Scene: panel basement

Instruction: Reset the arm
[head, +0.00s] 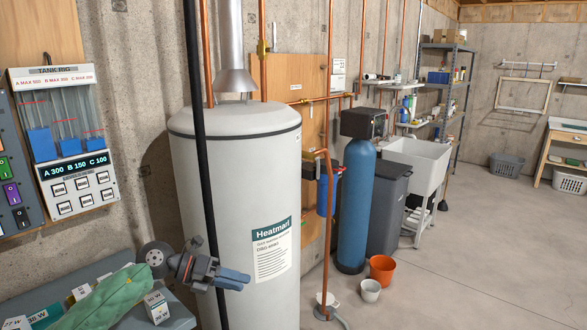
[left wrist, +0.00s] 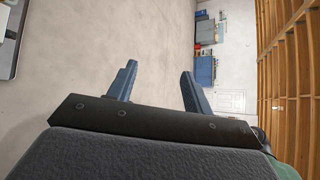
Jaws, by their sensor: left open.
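My left gripper (head: 236,279) is in front of the lower part of the white water heater in the head view, above the right end of the grey bench. Its blue fingers point to the right. In the left wrist view the two fingers of my left gripper (left wrist: 158,88) stand apart with nothing between them. Beyond them are bare concrete floor and a far wall. My right gripper is not in view.
The water heater (head: 235,150) stands close behind my left gripper. A tank rig panel (head: 75,150) hangs at left. Buckets (head: 382,268) stand on the floor; the right floor (head: 480,270) is clear.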

